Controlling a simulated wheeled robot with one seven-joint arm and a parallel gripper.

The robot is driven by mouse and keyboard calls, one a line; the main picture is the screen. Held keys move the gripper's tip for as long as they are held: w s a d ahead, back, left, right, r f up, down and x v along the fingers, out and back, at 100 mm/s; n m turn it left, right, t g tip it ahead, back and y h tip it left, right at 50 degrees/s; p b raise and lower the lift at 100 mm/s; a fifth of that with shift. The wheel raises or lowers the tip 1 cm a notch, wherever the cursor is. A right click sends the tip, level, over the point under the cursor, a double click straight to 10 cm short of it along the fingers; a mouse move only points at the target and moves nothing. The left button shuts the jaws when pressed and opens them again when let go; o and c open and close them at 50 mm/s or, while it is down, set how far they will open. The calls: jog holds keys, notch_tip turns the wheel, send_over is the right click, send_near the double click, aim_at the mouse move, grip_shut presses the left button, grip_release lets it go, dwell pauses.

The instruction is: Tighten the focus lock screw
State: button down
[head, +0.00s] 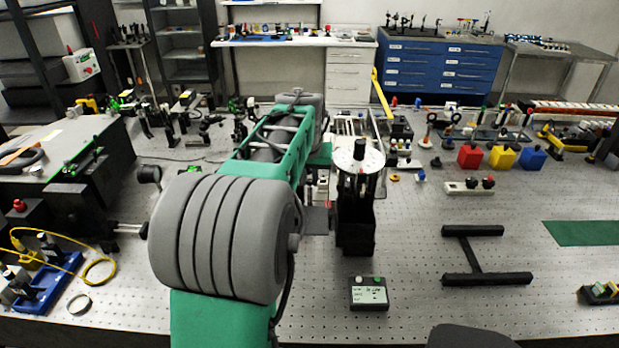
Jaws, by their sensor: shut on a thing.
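A device with a white round disc (345,158) and a small black cylinder on top stands just right of my forearm, near the middle of the head view. Dark upright parts below the disc lead down to a black block-like base (355,232). A small red part (327,203) shows between this device and my arm. I cannot make out the focus lock screw. My arm reaches forward over the bench, and its end is hidden behind its own links, so my gripper and what it holds do not show.
A black H-shaped frame (470,258) lies to the right. Red (470,157), yellow (502,158) and blue (533,158) blocks stand farther back. Optics crowd the left; the bench's front right has bare room.

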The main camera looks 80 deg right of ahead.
jog(key=shift+m, duration=0.3)
jog(key=m, duration=0.1)
jog(key=m+g, duration=0.1)
jog(key=m, duration=0.1)
jog(key=shift+w+m+g, duration=0.2)
jog(key=shift+m+g, duration=0.1)
jog(key=m+g+p, duration=0.1)
jog(key=m, duration=0.1)
jog(key=m+p, duration=0.1)
jog(key=m, duration=0.1)
jog(key=shift+w+r+m+g+y, duration=0.1)
jog(key=shift+r+m+g+y, duration=0.05)
jog(key=shift+m+g+y, duration=0.2)
jog(key=m+y+p, duration=0.1)
jog(key=m+p, duration=0.1)
jog(key=m+g+p, duration=0.1)
jog(key=m+p, duration=0.1)
jog(key=m, duration=0.1)
jog(key=shift+d+r+y+p, duration=0.1)
jog(key=shift+d+y+p, duration=0.1)
jog(key=shift+y+p, duration=0.15)
jog(key=shift+d+f+m+g+y+p, duration=0.1)
jog(key=shift+m+g+y+p, duration=0.2)
jog(key=shift+m+p, duration=0.55)
jog(key=shift+f+m+g+y+p, duration=0.15)
jog(key=shift+m+y+p, duration=0.3)
jog(key=shift+m, duration=0.75)
jog(key=c, duration=1.4)
grip_release()
